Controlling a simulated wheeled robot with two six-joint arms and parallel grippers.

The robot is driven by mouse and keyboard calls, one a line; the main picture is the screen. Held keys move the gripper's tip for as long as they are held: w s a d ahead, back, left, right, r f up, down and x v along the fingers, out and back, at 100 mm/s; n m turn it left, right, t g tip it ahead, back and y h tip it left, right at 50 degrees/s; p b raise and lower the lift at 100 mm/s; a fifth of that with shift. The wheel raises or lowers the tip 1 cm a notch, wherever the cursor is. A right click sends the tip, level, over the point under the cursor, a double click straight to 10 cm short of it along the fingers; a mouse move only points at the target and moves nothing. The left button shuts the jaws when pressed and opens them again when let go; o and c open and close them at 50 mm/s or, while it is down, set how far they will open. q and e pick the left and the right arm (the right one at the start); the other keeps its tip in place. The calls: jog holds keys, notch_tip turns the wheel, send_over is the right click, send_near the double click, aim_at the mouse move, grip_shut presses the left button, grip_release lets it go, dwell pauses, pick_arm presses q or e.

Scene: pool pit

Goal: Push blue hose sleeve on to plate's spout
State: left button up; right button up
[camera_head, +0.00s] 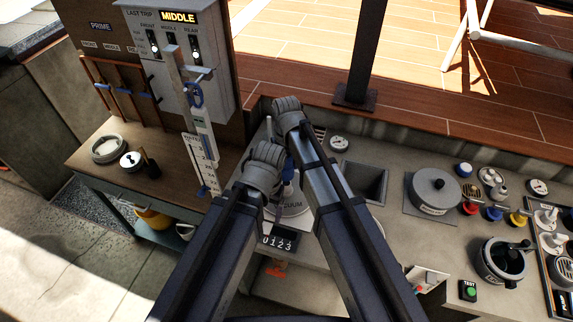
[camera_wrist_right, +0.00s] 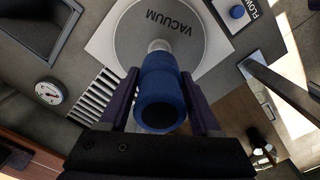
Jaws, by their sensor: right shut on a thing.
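The blue hose sleeve (camera_wrist_right: 158,92) is a short open tube between the fingers of my right gripper (camera_wrist_right: 160,75), which is shut on it. The round grey plate marked VACUUM (camera_wrist_right: 132,36) lies just beyond. Its pale spout (camera_wrist_right: 160,45) shows at the sleeve's far end; I cannot tell whether the sleeve is around it or only in front. In the head view a bit of the sleeve (camera_head: 289,167) shows between my arms, above the partly hidden plate (camera_head: 291,203). My left arm's wrist is beside it; its fingers are hidden behind the wrist.
A 0123 counter (camera_head: 279,241) sits in front of the plate. A square sink (camera_head: 365,183), a lidded grey pot (camera_head: 435,190) and several coloured knobs are to the right. A ruler post (camera_head: 200,160) stands at left. A slotted grille (camera_wrist_right: 97,100) and a dial (camera_wrist_right: 49,91) lie near the plate.

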aim_at(287, 183)
pick_arm(q)
jog(key=shift+f+b, duration=1.4)
jog(key=shift+f, duration=0.2)
pick_arm(e)
jog(key=shift+f, duration=1.6)
pick_arm(q)
jog(key=shift+f+b, duration=0.35)
pick_arm(e)
jog(key=shift+f, duration=0.35)
pick_arm(q)
jog(key=shift+f+b, duration=1)
pick_arm(e)
jog(key=shift+f, duration=1)
pick_arm(q)
jog(key=shift+f+b, duration=0.85)
pick_arm(e)
jog(key=shift+f, duration=0.85)
pick_arm(q)
jog(key=shift+f+b, duration=0.3)
pick_arm(e)
jog(key=shift+f, duration=0.3)
jog(key=o, duration=1.4)
jog(key=shift+o, duration=0.2)
